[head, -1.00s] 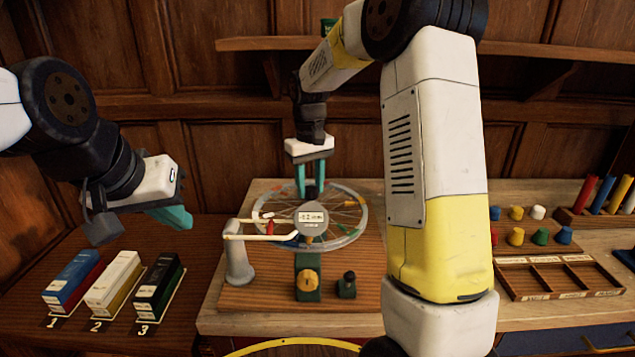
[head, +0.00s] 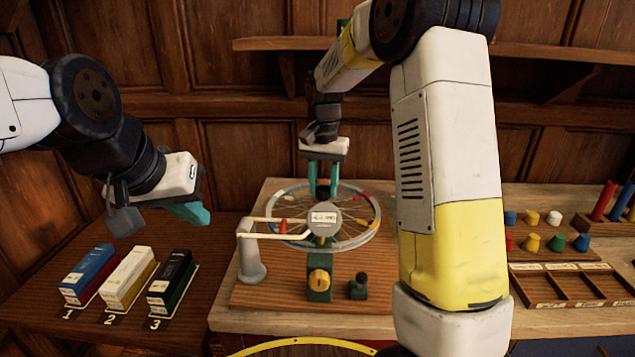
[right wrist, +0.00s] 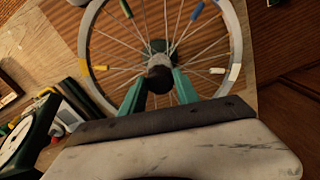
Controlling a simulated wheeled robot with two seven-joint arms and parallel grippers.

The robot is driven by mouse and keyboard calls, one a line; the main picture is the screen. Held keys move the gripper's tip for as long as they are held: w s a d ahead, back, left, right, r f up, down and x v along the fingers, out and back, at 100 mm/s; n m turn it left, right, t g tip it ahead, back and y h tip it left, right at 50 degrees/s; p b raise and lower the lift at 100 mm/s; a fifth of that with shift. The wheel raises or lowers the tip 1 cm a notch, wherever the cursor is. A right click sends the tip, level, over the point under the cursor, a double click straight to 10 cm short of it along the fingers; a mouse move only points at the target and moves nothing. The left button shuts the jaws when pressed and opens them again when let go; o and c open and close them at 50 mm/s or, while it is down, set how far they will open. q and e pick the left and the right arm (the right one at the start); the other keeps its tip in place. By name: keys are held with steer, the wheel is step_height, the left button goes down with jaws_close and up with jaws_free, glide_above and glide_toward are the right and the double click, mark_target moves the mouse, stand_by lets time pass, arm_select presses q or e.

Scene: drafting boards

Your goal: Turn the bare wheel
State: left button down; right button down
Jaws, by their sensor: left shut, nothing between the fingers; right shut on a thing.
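The spoked wheel (head: 374,232) lies flat above a wooden base, with coloured pieces on its spokes. It fills the top of the right wrist view (right wrist: 238,50). My right gripper (head: 322,190) points down at its middle, shut on a dark round knob (right wrist: 159,77) at the hub. A grey round display (head: 323,217) stands in front of the hub; its reading is too small to read. A cream two-pronged arm (head: 275,235) on a grey post (head: 250,258) reaches over the wheel's near left side. My left gripper (head: 190,213) is shut and empty, left of the wheel.
Three numbered boxes, blue (head: 88,272), white (head: 127,277) and black (head: 170,282), stand at the left. A yellow knob (head: 319,281) and a small dark knob (head: 358,287) sit before the wheel. Coloured pegs and an empty divided tray (head: 560,284) are at the right. A shelf (head: 300,44) runs behind.

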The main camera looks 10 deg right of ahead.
steer(key=shift+r+m, duration=0.1)
steer(key=shift+m, duration=0.2)
steer(key=c, duration=0.9)
jaws_free()
step_height(320, 180, up, 7)
steer(key=shift+r, duration=0.35)
